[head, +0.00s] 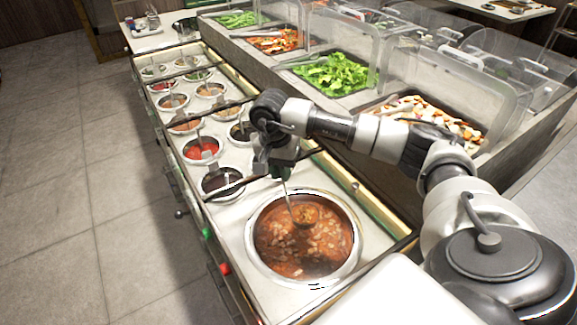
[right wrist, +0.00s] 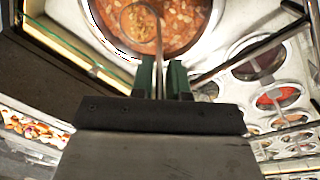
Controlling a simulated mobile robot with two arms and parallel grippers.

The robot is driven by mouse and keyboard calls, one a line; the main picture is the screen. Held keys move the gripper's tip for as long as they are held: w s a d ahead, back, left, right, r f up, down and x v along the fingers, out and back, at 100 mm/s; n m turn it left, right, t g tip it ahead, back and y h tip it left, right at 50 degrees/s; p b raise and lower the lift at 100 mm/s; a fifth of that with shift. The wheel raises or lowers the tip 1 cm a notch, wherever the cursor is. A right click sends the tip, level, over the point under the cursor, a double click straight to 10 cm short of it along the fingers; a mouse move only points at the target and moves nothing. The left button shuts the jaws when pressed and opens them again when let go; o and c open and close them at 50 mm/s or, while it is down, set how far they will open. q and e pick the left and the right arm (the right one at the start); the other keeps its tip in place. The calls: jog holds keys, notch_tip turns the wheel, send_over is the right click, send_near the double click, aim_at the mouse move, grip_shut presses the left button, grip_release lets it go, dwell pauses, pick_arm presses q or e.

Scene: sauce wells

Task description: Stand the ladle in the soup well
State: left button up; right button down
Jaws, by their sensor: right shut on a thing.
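The soup well (head: 268,255) is a large round metal-rimmed pot of reddish-brown soup at the front of the counter. It also shows at the top of the right wrist view (right wrist: 184,28). My right gripper (head: 284,175) is above the well's far edge, shut on the ladle's handle. The ladle (head: 289,200) hangs down from it, and its bowl (head: 306,214) is over or at the soup surface; I cannot tell how deep. In the right wrist view the ladle handle (right wrist: 159,50) runs between the green fingertips. My left gripper is out of view.
Several small sauce wells, such as one of red sauce (head: 201,149) and a dark one (head: 222,182), line the counter behind the soup well. Covered salad bins with lettuce (head: 335,73) stand to the right. A bar (head: 225,190) crosses above the wells.

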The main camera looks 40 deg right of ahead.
jog(key=shift+f, duration=0.3)
jog(key=shift+s+a+r, duration=0.1)
jog(key=shift+s+a, duration=0.1)
pick_arm(q)
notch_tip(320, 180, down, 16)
jog(key=b, duration=1.5)
pick_arm(e)
notch_tip(320, 180, down, 19)
pick_arm(q)
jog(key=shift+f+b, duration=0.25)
jog(key=shift+b, duration=0.05)
pick_arm(e)
jog(key=shift+f, duration=0.25)
